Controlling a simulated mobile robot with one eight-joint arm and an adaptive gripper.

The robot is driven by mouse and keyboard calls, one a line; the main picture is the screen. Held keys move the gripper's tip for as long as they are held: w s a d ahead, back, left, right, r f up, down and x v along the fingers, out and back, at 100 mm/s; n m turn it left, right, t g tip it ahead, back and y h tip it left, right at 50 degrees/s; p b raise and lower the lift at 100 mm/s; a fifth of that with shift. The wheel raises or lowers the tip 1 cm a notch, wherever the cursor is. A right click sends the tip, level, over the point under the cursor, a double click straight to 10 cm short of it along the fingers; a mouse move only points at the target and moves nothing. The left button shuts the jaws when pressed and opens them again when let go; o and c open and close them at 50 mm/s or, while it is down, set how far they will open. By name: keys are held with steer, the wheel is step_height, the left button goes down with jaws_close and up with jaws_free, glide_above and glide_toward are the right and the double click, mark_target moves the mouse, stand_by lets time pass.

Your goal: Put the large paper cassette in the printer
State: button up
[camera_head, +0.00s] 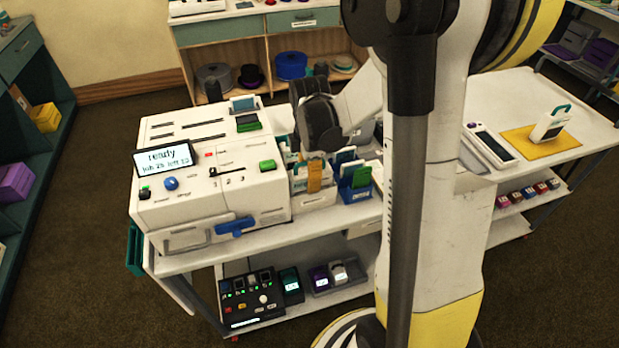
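White packs or cassettes with teal and orange parts stand in holders (315,195) just right of the printer. The dark end of my arm, with my gripper (318,125), is above these holders, beside the printer. Its fingers cannot be made out, nor whether it holds anything.
A blue holder (356,192) stands next to the white holders. A handheld device (490,146) lies left of the mat. A black control box (252,298) sits on the lower shelf. My arm hides the cart's middle. Shelves (20,150) stand at the left; dark floor lies between.

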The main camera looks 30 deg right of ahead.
steer(key=shift+o, duration=1.1)
step_height(320, 180, up, 12)
steer(key=shift+r, duration=0.1)
steer(key=shift+a, duration=0.1)
